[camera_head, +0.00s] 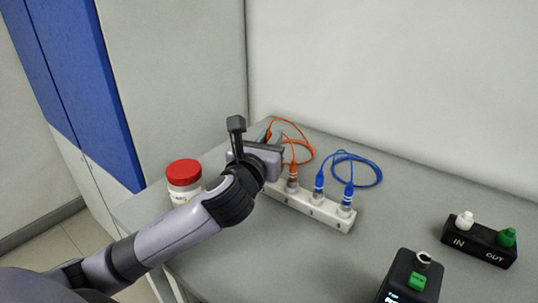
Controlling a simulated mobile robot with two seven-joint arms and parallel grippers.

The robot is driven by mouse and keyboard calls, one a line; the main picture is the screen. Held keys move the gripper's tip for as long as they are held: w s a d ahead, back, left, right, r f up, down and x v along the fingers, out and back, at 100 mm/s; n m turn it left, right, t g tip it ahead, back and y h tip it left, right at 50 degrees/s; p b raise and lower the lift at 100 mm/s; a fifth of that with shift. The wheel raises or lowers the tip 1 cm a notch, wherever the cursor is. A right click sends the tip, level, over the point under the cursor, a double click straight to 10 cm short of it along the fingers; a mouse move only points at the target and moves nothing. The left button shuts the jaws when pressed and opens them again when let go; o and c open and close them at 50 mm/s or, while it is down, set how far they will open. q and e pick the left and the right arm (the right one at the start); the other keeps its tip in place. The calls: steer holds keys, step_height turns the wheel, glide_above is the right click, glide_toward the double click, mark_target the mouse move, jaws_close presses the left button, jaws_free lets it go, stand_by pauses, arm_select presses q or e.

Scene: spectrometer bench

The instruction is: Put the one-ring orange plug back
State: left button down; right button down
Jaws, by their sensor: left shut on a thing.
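My left gripper (274,148) is at the far left end of a white holder strip (318,212), over its left end. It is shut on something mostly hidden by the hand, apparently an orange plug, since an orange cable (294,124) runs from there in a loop. Another orange plug (292,184) stands upright in the strip just right of the hand. I cannot count the rings on the held plug. The strip's left end is partly hidden by my arm. My right gripper is not in view.
Two blue plugs (319,188) with a looped blue cable (372,166) stand in the strip. A red-lidded jar (184,174) is left of my arm. A black IN/OUT block (478,241) and a dark device (404,278) stand at the right. The table between is clear.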

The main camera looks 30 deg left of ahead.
arm_select(q)
step_height(320, 180, down, 3)
steer(key=shift+f+b, duration=0.15)
steer(key=shift+b, duration=0.15)
steer(key=shift+f, duration=0.6)
steer(key=c, duration=1)
jaws_free()
steer(key=shift+r, duration=0.1)
steer(key=shift+s+r, duration=0.1)
steer(key=shift+r, duration=0.55)
steer(key=s, duration=0.4)
steer(key=s+d, duration=0.1)
steer(key=s, duration=0.2)
steer(key=s+d, duration=0.1)
steer(key=s, duration=0.3)
steer(key=shift+s+f, duration=0.1)
steer(key=shift+s, duration=0.25)
